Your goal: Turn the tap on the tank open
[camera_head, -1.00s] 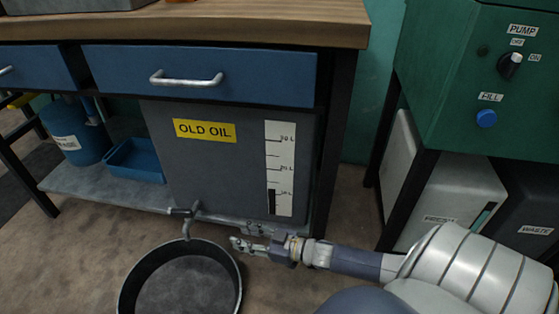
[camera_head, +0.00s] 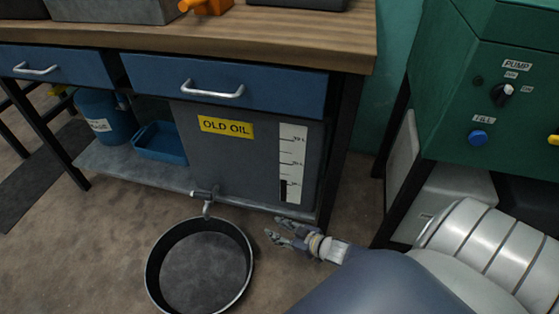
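The grey tank (camera_head: 240,160) labelled OLD OIL stands under the workbench, with a level scale (camera_head: 291,165) on its right side. The tap (camera_head: 206,197) sticks out low at the tank's front, its spout pointing down. A round black pan (camera_head: 203,268) lies on the floor below it. My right gripper (camera_head: 271,228) reaches in from the right and points left, with its fingers spread apart and nothing between them. It is to the right of the tap and a little lower in the picture, clear of it. My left gripper is not in view.
Two blue drawers are above. A green cabinet (camera_head: 500,110) with PUMP and FILL controls stands at the right. Brown floor is clear left of the pan.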

